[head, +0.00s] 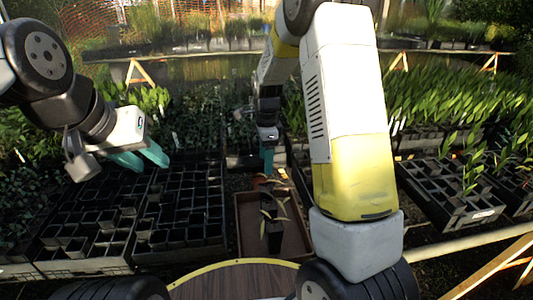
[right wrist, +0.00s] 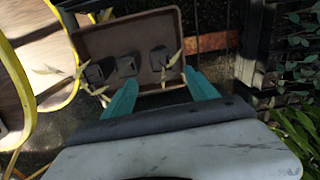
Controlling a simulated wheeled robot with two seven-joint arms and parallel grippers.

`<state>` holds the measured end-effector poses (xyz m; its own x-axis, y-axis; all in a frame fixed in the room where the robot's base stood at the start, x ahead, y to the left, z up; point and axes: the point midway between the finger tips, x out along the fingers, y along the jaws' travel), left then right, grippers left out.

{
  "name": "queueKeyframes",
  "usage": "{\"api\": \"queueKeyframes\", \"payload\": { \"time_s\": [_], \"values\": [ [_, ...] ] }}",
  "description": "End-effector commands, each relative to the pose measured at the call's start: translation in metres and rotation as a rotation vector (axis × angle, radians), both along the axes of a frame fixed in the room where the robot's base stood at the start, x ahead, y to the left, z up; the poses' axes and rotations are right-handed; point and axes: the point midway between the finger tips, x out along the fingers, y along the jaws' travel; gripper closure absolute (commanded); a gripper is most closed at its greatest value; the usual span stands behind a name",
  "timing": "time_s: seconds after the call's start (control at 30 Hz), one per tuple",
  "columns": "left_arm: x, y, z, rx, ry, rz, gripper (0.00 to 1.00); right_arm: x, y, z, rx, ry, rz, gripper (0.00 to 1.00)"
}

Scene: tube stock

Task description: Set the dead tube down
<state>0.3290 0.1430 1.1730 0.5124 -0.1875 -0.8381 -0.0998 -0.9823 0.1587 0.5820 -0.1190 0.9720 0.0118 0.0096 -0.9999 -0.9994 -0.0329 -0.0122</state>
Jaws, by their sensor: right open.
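A brown tray (head: 244,222) stands on the ground in the middle of the head view. It holds dark tubes (head: 274,232) with withered, yellowish leaves. In the right wrist view the tray (right wrist: 92,38) shows three dark tubes: one at the left (right wrist: 95,75), one in the middle (right wrist: 127,65) and one at the right (right wrist: 158,58). My right gripper (head: 268,170) points down over the far end of the tray. In its wrist view the fingers (right wrist: 162,88) are apart with no tube between them. My left gripper (head: 152,164) is above the black crates, its fingers apart and empty.
Black crates with mostly empty cells (head: 180,210) lie left of the tray. Another black crate (head: 440,196) with a few green plants is at the right. Dense green plants stand behind. A round wooden top with a yellow rim (head: 235,264) is in front.

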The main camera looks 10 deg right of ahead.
Motion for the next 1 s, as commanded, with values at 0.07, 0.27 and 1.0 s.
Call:
{"api": "queueKeyframes", "payload": {
  "time_s": [0.07, 0.27, 1.0],
  "values": [
    [0.000, 0.000, 0.000, 0.000, 0.000, 0.000, 0.64, -0.008, -0.003, 0.023, 0.020, -0.031, 0.065, 0.33],
    [0.000, 0.000, 0.000, 0.000, 0.000, 0.000, 0.64, -0.058, -0.011, 0.102, 0.066, -0.170, 0.411, 0.33],
    [0.000, 0.000, 0.000, 0.000, 0.000, 0.000, 0.64, -0.253, -0.023, 0.201, -0.288, -0.575, 1.530, 0.33]
  ]
}}
